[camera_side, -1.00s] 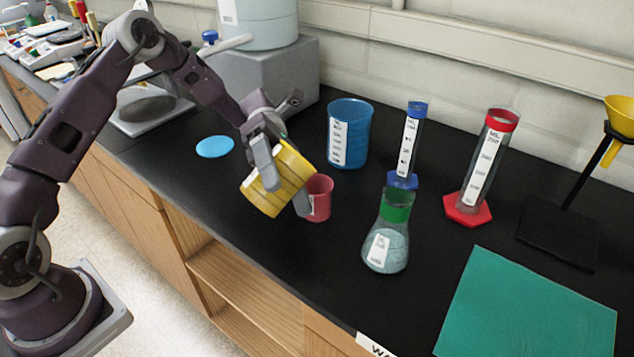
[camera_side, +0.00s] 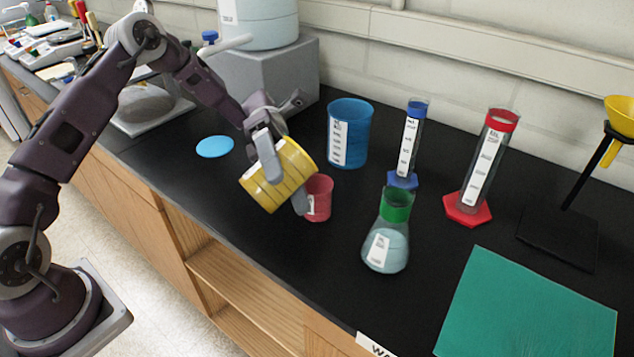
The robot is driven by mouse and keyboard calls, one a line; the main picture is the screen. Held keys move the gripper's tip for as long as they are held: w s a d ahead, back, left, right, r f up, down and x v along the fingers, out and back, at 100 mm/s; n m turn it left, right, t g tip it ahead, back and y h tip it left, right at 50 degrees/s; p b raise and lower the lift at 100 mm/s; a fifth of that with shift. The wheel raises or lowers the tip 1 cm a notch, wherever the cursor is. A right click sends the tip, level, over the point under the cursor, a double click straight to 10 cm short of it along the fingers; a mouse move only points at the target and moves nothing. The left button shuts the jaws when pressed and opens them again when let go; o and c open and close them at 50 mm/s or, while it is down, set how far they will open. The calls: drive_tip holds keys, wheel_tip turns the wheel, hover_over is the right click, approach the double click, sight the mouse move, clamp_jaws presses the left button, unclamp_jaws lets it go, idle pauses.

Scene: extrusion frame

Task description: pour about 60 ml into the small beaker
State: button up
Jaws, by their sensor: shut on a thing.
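My gripper (camera_side: 284,180) is shut on a yellow beaker (camera_side: 272,186) with a white label. The yellow beaker is tilted, its upper end leaning right toward a small red beaker (camera_side: 319,200). The small red beaker stands upright on the black bench, just right of the yellow beaker and partly hidden by it and a gripper finger. I cannot see inside either beaker, and no stream of liquid is visible between them.
A blue beaker (camera_side: 349,134) stands behind. A green-necked flask (camera_side: 388,240) is to the right, with a blue cylinder (camera_side: 408,146), a red cylinder (camera_side: 482,170), a funnel stand (camera_side: 560,235) and a green mat (camera_side: 530,310). A light-blue disc (camera_side: 214,147) lies at left. The bench's front edge is close.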

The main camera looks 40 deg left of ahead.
drive_tip(key=shift+w+d+r+n+h, duration=0.15)
drive_tip(key=shift+w+r+n+h, duration=0.3)
drive_tip(key=shift+n, duration=0.45)
idle(1.8)
drive_tip(key=shift+s+r+n, duration=0.1)
drive_tip(key=shift+r+n, duration=0.15)
drive_tip(key=shift+n, duration=0.05)
drive_tip(key=f+m, duration=0.1)
drive_tip(key=m, duration=0.1)
drive_tip(key=s+f+m+y, duration=0.1)
drive_tip(key=shift+a+f+m, duration=0.1)
drive_tip(key=shift+a+m, duration=0.1)
drive_tip(key=shift+m, duration=0.2)
drive_tip(key=shift+s+f+m+t+y, duration=0.1)
drive_tip(key=shift+m+t+y, duration=0.15)
drive_tip(key=shift+m+t, duration=0.05)
drive_tip(key=shift+r+m, duration=0.2)
drive_tip(key=shift+m, duration=0.2)
drive_tip(key=shift+m+t, duration=0.3)
drive_tip(key=shift+t, duration=0.1)
drive_tip(key=shift+f, duration=0.15)
idle(0.5)
